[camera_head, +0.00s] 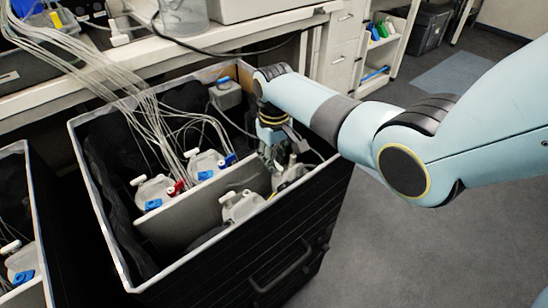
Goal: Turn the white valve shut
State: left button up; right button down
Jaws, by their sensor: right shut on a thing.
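My right gripper (276,160) reaches down into the dark open box (100,215) at its right end. It is shut on the white valve on top of a pale bottle cap (290,178). The fingers cover most of that valve, so its turn angle cannot be told. A second pale cap with a white valve (241,206) sits to the left and nearer, apart from the gripper. My left gripper is not in view.
A grey divider (190,215) splits the box. Behind it stand several caps with blue clips, one with a red valve (177,187). Many clear tubes (140,105) run from the bench (50,90) into the box. The floor at right is clear.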

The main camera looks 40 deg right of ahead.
jog(key=m+p, duration=0.2)
jog(key=m, duration=0.1)
jog(key=shift+d+r, duration=0.15)
jog(key=m+p, duration=0.1)
jog(key=m, duration=0.1)
jog(key=m+p, duration=0.1)
jog(key=m, duration=0.1)
jog(key=shift+s+d+m, duration=0.1)
jog(key=shift+d+m, duration=0.1)
jog(key=shift+m, duration=0.1)
jog(key=m+p, duration=0.1)
jog(key=m, duration=0.3)
jog(key=shift+s+d+m+p, duration=0.15)
jog(key=shift+m+p, duration=0.15)
jog(key=shift+p, duration=0.05)
jog(key=m, duration=0.2)
jog(key=m+p, duration=0.1)
jog(key=m, duration=0.1)
jog(key=shift+s+m, duration=0.2)
jog(key=shift+m, duration=0.2)
jog(key=shift+f, duration=0.2)
jog(key=c, duration=1.3)
grip_release()
jog(key=shift+c, duration=0.2)
jog(key=shift+d+r, duration=0.1)
notch_tip(320, 180, up, 8)
